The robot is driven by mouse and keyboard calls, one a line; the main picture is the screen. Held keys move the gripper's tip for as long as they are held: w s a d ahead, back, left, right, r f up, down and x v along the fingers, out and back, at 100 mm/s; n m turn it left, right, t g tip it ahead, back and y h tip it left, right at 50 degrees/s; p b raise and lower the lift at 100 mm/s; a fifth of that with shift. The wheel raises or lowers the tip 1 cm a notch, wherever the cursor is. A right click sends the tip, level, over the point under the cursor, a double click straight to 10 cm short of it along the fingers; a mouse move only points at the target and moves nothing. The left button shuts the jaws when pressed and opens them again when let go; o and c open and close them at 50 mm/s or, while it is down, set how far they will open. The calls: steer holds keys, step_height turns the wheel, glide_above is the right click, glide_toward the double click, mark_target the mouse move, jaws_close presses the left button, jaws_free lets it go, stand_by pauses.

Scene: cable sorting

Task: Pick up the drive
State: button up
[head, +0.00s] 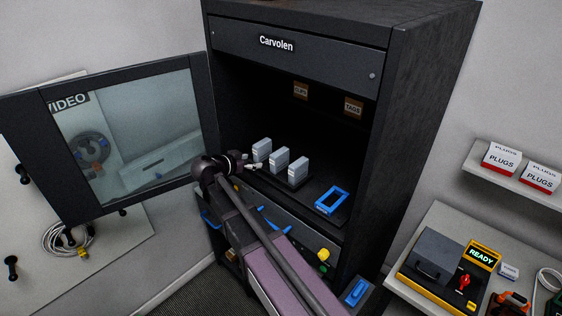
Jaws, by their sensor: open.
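No thing in view is labelled as a drive, and I cannot tell for sure which one it is. Three upright pale grey blocks stand in a row on the dark shelf inside the open cabinet: a left one (262,149), a middle one (280,160) and a right one (299,169). A blue rectangular frame (332,200) lies to their right. My gripper (254,163) is at the cabinet's opening, just left of and in front of the blocks. It is small in view, open, and appears empty.
The cabinet's glazed door (128,130) stands open at left. Below the shelf are blue handles and a yellow knob (323,254). At right, a bench (440,215) holds a grey-and-yellow device (436,258) with a READY display. Coiled cable (66,238) hangs at left.

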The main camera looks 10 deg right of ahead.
mark_target(271, 158)
steer(key=shift+w+d, duration=0.1)
steer(key=b+x, duration=0.3)
steer(key=x, duration=0.4)
steer(key=shift+w+d+f, duration=0.15)
steer(key=shift+d+f, duration=0.15)
steer(key=shift+w+d, duration=0.25)
steer(key=shift+d, duration=0.1)
steer(key=shift+d+f, duration=0.1)
steer(key=shift+d+r+b+x, duration=0.1)
steer(key=shift+b+x, duration=0.4)
steer(key=shift+x, duration=0.75)
steer(key=shift+d+r+b+x, duration=0.15)
steer(key=shift+b+x, duration=0.3)
steer(key=shift+x, duration=0.8)
steer(key=shift+s, duration=0.1)
jaws_close()
